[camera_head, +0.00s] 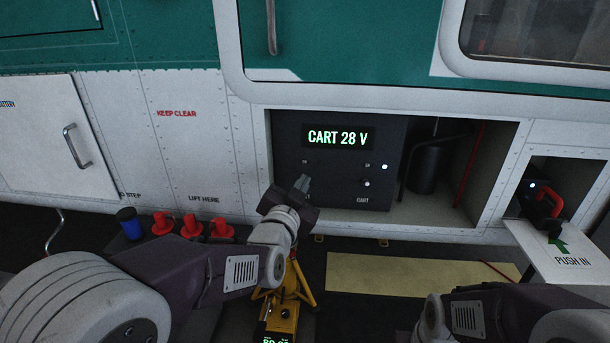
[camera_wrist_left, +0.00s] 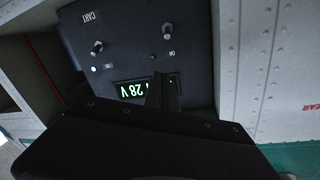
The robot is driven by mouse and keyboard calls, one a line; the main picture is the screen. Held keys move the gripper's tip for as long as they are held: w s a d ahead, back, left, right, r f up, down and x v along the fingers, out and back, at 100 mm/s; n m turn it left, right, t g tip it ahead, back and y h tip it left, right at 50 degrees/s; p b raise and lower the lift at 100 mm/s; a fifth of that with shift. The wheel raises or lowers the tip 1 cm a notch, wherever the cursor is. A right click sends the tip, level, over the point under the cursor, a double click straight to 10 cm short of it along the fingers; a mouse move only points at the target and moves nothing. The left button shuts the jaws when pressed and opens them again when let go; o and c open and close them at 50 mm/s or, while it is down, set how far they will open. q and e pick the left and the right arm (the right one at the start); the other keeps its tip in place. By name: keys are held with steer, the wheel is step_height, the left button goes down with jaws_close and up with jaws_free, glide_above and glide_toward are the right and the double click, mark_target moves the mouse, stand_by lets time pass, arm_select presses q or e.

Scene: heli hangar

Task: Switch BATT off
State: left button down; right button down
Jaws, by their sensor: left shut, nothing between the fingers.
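The dark panel (camera_head: 340,150) sits in an open bay and its display (camera_head: 338,137) reads CART 28 V. My right gripper is out of view.
A dark cylinder (camera_head: 427,165) and red pipe (camera_head: 470,165) fill the bay's right side. A red-handled plug (camera_head: 545,202) is in the bay at far right, above a PUSH IN flap (camera_head: 570,250). Red caps (camera_head: 192,226) and a yellow stand (camera_head: 288,305) are below.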

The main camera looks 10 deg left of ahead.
mark_target(315, 160)
arm_select(q)
steer(key=w, duration=0.3)
steer(key=w+d, duration=0.1)
steer(key=w, duration=0.2)
steer(key=w+b, duration=0.1)
steer(key=w, duration=0.3)
steer(key=shift+d+f, duration=0.15)
steer(key=shift+f, duration=0.25)
steer(key=shift+s+a+f+b, duration=0.25)
steer(key=shift+a+f+b, duration=0.1)
steer(key=shift+f, duration=0.25)
steer(key=shift+s+a+f+b, duration=0.2)
steer(key=shift+s+a+f, duration=0.1)
steer(key=shift+f, duration=0.25)
steer(key=shift+s+a+f, duration=0.15)
steer(key=shift+a+f, duration=0.05)
steer(key=shift+f, duration=0.1)
